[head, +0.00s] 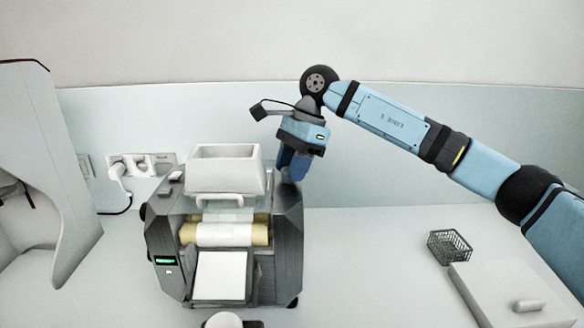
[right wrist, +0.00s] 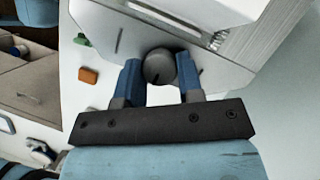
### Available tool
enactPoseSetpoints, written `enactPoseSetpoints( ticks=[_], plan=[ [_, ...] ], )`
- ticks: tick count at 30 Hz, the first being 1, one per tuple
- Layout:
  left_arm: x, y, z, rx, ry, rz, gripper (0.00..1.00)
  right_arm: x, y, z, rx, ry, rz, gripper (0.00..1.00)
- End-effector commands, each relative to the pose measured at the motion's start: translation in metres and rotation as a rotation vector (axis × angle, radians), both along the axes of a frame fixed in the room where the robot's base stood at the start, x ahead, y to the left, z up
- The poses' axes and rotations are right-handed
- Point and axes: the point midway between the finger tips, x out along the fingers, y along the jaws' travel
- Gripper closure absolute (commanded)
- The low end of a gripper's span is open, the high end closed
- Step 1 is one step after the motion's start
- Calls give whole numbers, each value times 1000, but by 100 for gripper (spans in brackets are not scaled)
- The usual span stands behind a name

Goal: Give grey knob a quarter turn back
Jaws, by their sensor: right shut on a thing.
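The grey knob (right wrist: 159,66) is a round dark grey dial on top of the mill; it shows in the right wrist view with a dark line on its face. My right gripper (right wrist: 160,76) has its two blue fingers on either side of the knob, shut on it. In the head view the right gripper (head: 290,172) points down at the mill's back right corner and hides most of the knob. The mill (head: 285,230) is a dark grey machine with a white hopper (head: 225,172) and cream rollers (head: 228,234). My left gripper is not in view.
A black wire basket (head: 449,247) and a pale lidded box (head: 510,295) stand at the right. A wall socket (head: 142,165) with a plugged cable is behind the mill at left. A white curved housing (head: 45,170) stands far left. The counter between mill and basket is clear.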

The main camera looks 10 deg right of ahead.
Motion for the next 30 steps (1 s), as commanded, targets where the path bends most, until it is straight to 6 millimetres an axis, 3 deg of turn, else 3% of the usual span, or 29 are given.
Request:
enactPoseSetpoints(
  ticks=[17,18,21,30],
  plan=[
    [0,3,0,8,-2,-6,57,1,0,1,0,-3,36,89],
    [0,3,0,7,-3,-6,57,1,0,1,0,-3,36,63],
    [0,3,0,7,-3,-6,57,0,0,1,0,-2,36,40],
    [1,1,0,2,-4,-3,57,0,0,1,-1,-1,36,40]
  ],
)
